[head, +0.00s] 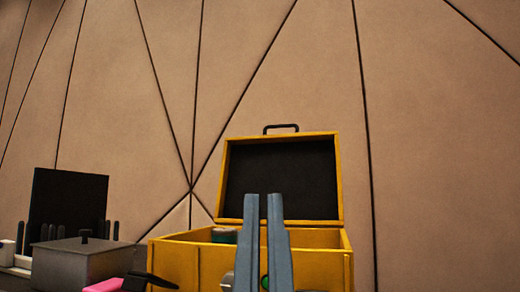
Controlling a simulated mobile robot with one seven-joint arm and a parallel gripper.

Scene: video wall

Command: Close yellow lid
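A yellow box (172,268) stands at the lower centre of the head view, its bottom cut off by the picture edge. Its yellow lid (232,180) is raised upright at the back, with a black inner face and a dark handle (281,127) on top. My gripper (263,197) points up in front of the box and the lid. Its two blue-grey fingers have a narrow empty gap between them and hide part of the box and lid. I cannot tell whether they touch either.
A teal-green object (224,236) shows inside the box. To the left are a grey lidded pot (75,262), a black panel (62,208), and a pink and black object (105,286). A tan panelled wall (440,150) stands behind. The space right of the box looks clear.

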